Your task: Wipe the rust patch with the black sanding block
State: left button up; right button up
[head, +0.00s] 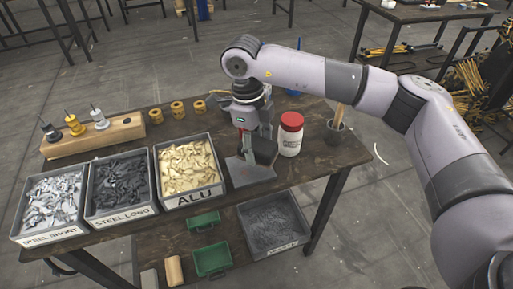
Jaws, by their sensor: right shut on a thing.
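My right gripper (257,138) points down over the table, right of the ALU bin. It is shut on a dark block, which looks like the black sanding block (265,151). The block is just above or touching a grey metal plate (249,174) on the table; I cannot tell which. No rust patch can be made out on the plate; the block and gripper cover part of it. My left gripper is not in view.
A white jar (290,140) with a red lid stands close right of the gripper, with a dark cup (336,132) beyond. The ALU bin (188,168) is close on the left. A grey waste bin (274,226) and green trays (212,258) sit lower in front.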

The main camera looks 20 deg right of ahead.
aim_at(258, 144)
jog(key=shift+r+p, duration=0.4)
jog(key=shift+r, duration=0.85)
jog(key=shift+r+p, duration=0.75)
jog(key=shift+r, duration=0.75)
